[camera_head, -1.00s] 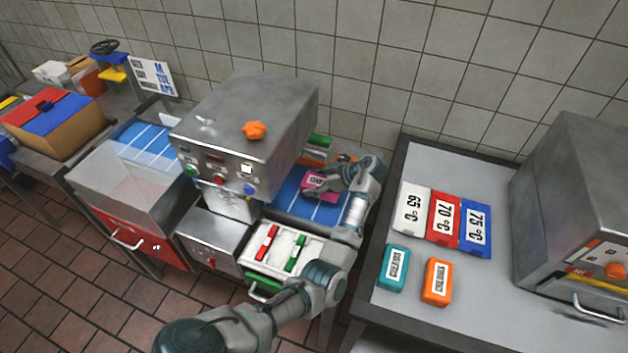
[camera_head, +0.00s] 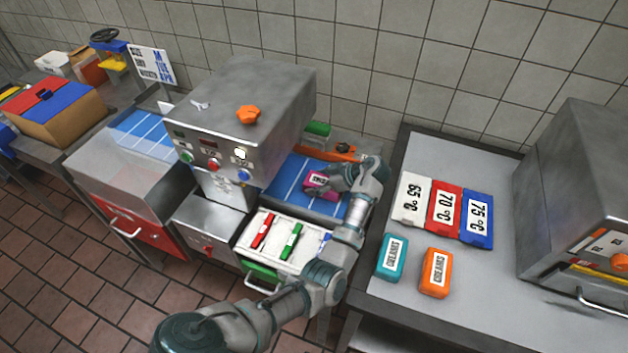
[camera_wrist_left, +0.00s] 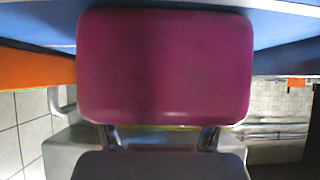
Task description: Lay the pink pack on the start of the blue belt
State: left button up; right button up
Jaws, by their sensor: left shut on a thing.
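The pink pack (camera_head: 317,181) has a white label. It is at the right part of the blue belt (camera_head: 290,186), which runs into the steel machine. My left gripper (camera_head: 331,181) is shut on the pack and covers its right side. In the left wrist view the pink pack (camera_wrist_left: 165,66) fills the middle, with the blue belt (camera_wrist_left: 285,28) along the top edge of the picture. Whether the pack touches the belt I cannot tell. My right gripper is not in view.
A white tray (camera_head: 277,250) with red and green pieces is in front of the belt. On the right table (camera_head: 400,330) lie teal (camera_head: 391,258) and orange (camera_head: 436,272) packs and temperature signs.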

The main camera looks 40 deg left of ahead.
pick_arm(q)
jog(key=shift+w+d+r, duration=0.1)
jog(key=shift+d, duration=0.35)
jog(key=shift+a, duration=0.3)
jog(key=o, duration=1)
jog(key=shift+a, duration=0.35)
jog(key=shift+o, duration=1.2)
jog(key=shift+a+f, duration=0.25)
jog(key=shift+a, duration=0.2)
jog(key=v, duration=0.4)
jog(key=shift+d+f, duration=0.2)
jog(key=shift+f, duration=0.1)
jog(key=v, duration=0.7)
jog(key=shift+a+r, duration=0.1)
jog(key=shift+r, duration=0.2)
jog(key=shift+d+r, duration=0.25)
jog(key=shift+d, duration=0.5)
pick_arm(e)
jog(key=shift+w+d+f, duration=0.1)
pick_arm(q)
jog(key=shift+a, duration=0.1)
